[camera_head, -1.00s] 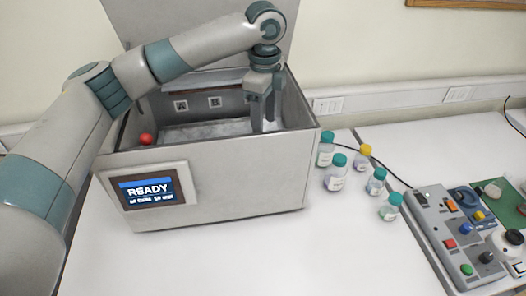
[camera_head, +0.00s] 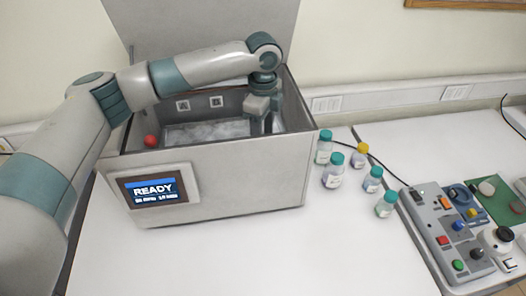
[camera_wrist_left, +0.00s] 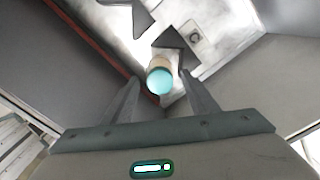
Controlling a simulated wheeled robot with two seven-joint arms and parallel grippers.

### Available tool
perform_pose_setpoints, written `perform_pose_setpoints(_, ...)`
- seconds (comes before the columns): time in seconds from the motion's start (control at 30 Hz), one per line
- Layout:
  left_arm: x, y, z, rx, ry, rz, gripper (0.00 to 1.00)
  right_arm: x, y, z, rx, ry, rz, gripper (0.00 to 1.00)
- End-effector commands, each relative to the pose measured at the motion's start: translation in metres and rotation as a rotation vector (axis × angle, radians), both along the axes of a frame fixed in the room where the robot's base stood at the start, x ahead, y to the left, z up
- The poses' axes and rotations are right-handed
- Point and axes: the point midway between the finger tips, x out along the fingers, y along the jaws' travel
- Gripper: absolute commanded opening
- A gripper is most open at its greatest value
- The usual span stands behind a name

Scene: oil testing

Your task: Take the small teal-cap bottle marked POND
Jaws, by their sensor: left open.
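My left gripper (camera_head: 261,128) is inside the open grey box, pointing down near its right wall. In the left wrist view its two fingers (camera_wrist_left: 163,90) are apart. A teal-capped bottle (camera_wrist_left: 160,82) shows between or just beyond them, seen from the cap end; I cannot tell whether they touch it. Its label is not readable. In the head view that bottle is hidden by the box and gripper. Several teal-capped bottles, one of them at the front (camera_head: 386,204), stand on the table right of the box; their labels are too small to read. My right gripper is out of view.
The grey box (camera_head: 225,190) has a raised lid (camera_head: 200,30) and a READY screen (camera_head: 152,189). A red ball (camera_head: 151,141) sits at its left rim. A yellow-capped bottle (camera_head: 360,158) stands among the others. A control panel (camera_head: 445,235) lies at right. The front table is clear.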

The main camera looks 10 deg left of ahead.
Motion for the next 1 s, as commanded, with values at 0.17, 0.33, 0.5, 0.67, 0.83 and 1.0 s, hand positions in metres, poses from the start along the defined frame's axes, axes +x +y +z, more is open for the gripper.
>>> perform_pose_setpoints(0.17, 0.000, 0.000, 0.000, 0.000, 0.000, 0.000, 0.22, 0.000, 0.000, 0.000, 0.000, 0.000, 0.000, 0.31)
perform_pose_setpoints(0.33, 0.000, 0.000, 0.001, 0.000, -0.001, 0.000, 0.00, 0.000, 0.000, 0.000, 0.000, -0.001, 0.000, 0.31)
perform_pose_setpoints(0.5, 0.000, 0.000, 0.001, 0.000, -0.001, 0.000, 0.00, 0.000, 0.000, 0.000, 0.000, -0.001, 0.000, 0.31)
perform_pose_setpoints(0.67, 0.001, 0.000, 0.005, -0.001, -0.003, 0.000, 0.00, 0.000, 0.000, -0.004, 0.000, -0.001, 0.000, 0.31)
perform_pose_setpoints(0.83, 0.001, 0.000, 0.020, -0.001, -0.003, 0.000, 0.00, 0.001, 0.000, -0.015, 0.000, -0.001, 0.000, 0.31)
perform_pose_setpoints(1.0, 0.001, -0.001, 0.047, -0.001, -0.005, 0.000, 0.00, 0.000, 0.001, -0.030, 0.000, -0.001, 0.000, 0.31)
